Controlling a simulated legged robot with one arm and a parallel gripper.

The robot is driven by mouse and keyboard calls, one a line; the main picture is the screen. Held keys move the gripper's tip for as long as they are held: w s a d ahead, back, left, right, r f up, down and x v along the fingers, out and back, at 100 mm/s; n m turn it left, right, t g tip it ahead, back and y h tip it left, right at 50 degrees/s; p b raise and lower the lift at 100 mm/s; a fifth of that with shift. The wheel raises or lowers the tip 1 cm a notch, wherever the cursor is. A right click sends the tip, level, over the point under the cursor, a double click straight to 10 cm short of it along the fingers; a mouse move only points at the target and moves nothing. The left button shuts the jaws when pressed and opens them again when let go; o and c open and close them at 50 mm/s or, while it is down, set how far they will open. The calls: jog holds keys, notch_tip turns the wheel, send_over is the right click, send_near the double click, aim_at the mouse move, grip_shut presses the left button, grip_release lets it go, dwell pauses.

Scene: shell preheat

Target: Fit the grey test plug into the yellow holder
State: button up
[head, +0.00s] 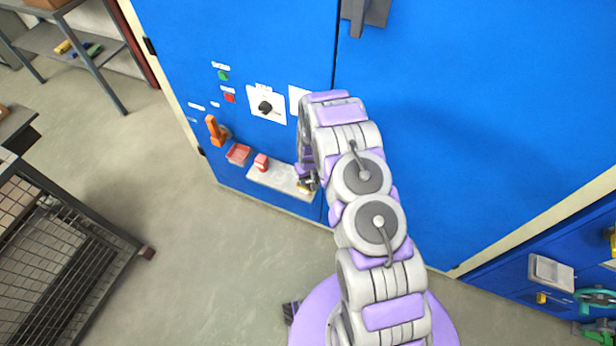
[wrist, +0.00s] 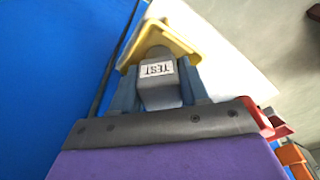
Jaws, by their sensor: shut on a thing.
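The grey test plug (wrist: 160,88), with a white label reading TEST, sits between the two fingers of my gripper (wrist: 160,90) in the wrist view. My gripper is shut on it. The yellow holder (wrist: 158,36) is just beyond the fingertips, and the plug's far end meets or overlaps it. I cannot tell how deep the plug is in the holder. In the head view my gripper (head: 309,182) is at the right end of the pale shelf, mostly hidden by my arm.
The pale shelf (head: 272,176) juts from the blue cabinet (head: 255,50). A red item (head: 261,162) stands on it, with a red tray (head: 238,154) and an orange handle (head: 216,130) to the left. A mesh cart (head: 60,240) stands at left. The floor between is clear.

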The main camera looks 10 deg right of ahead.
jog(key=shift+s+a+f, duration=0.1)
jog(key=shift+s+f, duration=0.1)
jog(key=shift+f, duration=0.15)
jog(key=o, duration=1.1)
jog(key=shift+s, duration=0.2)
jog(key=shift+o, duration=0.3)
notch_tip(320, 180, up, 13)
jog(key=p, duration=0.2)
jog(key=shift+s+r, duration=0.2)
jog(key=shift+s, duration=0.15)
jog(key=s+r+g, duration=0.1)
jog(key=s+r, duration=0.6)
jog(key=r, duration=0.5)
jog(key=s+r, duration=0.6)
jog(key=r, duration=0.6)
jog(key=s+r, duration=0.4)
jog(key=s, duration=0.5)
jog(key=s+r+m+g, duration=0.1)
jog(key=s+r, duration=0.3)
jog(key=s, duration=0.5)
jog(key=s+r+g, duration=0.1)
jog(key=s+r, duration=0.3)
jog(key=s, duration=0.5)
jog(key=shift+s+m, duration=0.35)
jog(key=shift+m, duration=0.05)
